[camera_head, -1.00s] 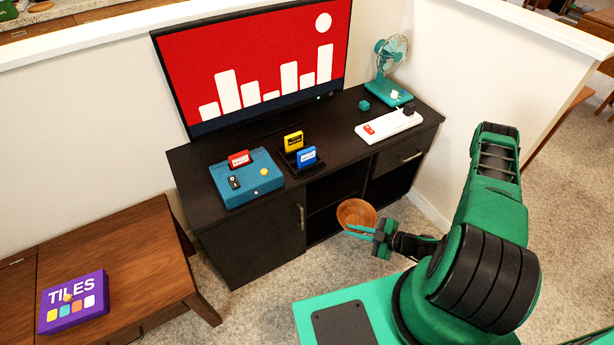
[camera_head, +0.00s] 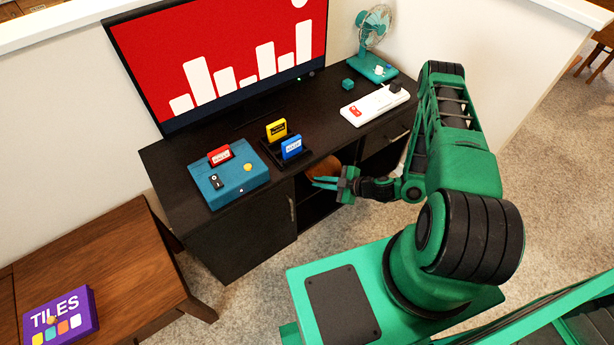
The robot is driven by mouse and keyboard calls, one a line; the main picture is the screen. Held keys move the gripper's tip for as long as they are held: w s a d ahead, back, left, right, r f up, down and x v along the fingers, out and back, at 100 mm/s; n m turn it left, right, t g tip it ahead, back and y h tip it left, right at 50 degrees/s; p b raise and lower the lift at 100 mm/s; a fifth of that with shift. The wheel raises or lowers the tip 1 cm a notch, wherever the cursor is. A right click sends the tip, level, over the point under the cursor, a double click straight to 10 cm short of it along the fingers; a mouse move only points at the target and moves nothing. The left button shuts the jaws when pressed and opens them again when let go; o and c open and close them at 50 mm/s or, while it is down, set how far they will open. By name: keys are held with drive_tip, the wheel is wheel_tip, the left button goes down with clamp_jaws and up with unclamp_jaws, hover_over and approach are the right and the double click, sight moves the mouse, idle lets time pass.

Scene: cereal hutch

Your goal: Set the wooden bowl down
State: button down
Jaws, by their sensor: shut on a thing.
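The wooden bowl (camera_head: 326,167) is a brown round bowl at the front of the dark cabinet (camera_head: 235,240), by its open middle shelf bay. Only part of it shows; my gripper (camera_head: 328,184) covers some of it. The bowl looks tilted, and I cannot tell whether it touches a shelf or the cabinet edge. My gripper is shut on the bowl, with its green fingers pointing left.
On the cabinet top stand a teal box (camera_head: 228,176), a black holder with yellow (camera_head: 277,130) and blue (camera_head: 291,147) cartridges, a white power strip (camera_head: 375,104), a teal fan (camera_head: 374,40) and a large screen (camera_head: 225,60). A wooden table (camera_head: 110,270) with a purple TILES box (camera_head: 60,318) is at left.

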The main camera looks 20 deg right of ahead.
sight(308, 171)
drive_tip(key=w+a, duration=0.1)
drive_tip(key=w, duration=0.2)
drive_tip(key=w+a, duration=0.1)
drive_tip(key=w, duration=0.1)
drive_tip(key=w+a, duration=0.1)
drive_tip(key=w, duration=0.2)
drive_tip(key=shift+w+r, duration=0.1)
drive_tip(key=shift+w, duration=0.25)
wheel_tip(308, 171, down, 2)
drive_tip(key=shift+s+f, duration=0.1)
drive_tip(key=shift+f, duration=0.15)
wheel_tip(308, 171, down, 4)
drive_tip(key=shift+f, duration=0.1)
drive_tip(key=shift+w+f, duration=0.2)
drive_tip(key=shift+f, duration=0.05)
drive_tip(key=c, duration=1.8)
unclamp_jaws()
drive_tip(key=shift+c, duration=0.2)
drive_tip(key=v, duration=1.2)
